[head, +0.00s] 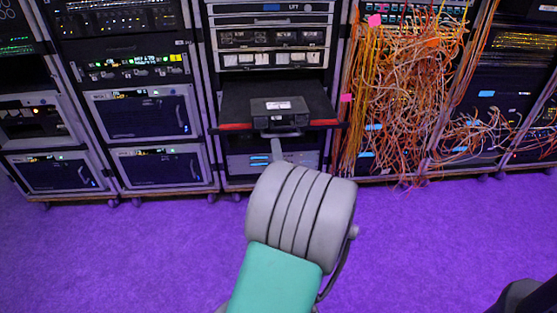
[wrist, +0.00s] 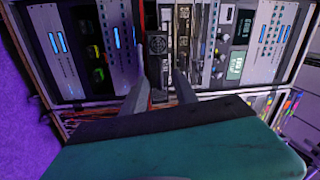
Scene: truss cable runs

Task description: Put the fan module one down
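In the wrist view, my gripper (wrist: 158,82) points at a rack front that appears turned on its side. Its two grey fingers stand apart, with dark rack hardware visible between them. A dark module with a round fan grille (wrist: 158,45) lies in line with the gap, beyond the fingers. I cannot tell whether a finger touches it. In the head view, a dark box with a pale label (head: 280,113) sits on a black pulled-out shelf (head: 236,101) in the middle rack. My arm reaches toward that rack and hides part of it; the fingertips are not clear there.
A dense tangle of orange and white cables (head: 405,95) hangs in front of the rack to the right. Closed racks with grey-framed units (head: 145,112) stand to the left. The purple floor (head: 110,250) is open in front. Pale panels with blue lights (wrist: 60,40) flank the modules.

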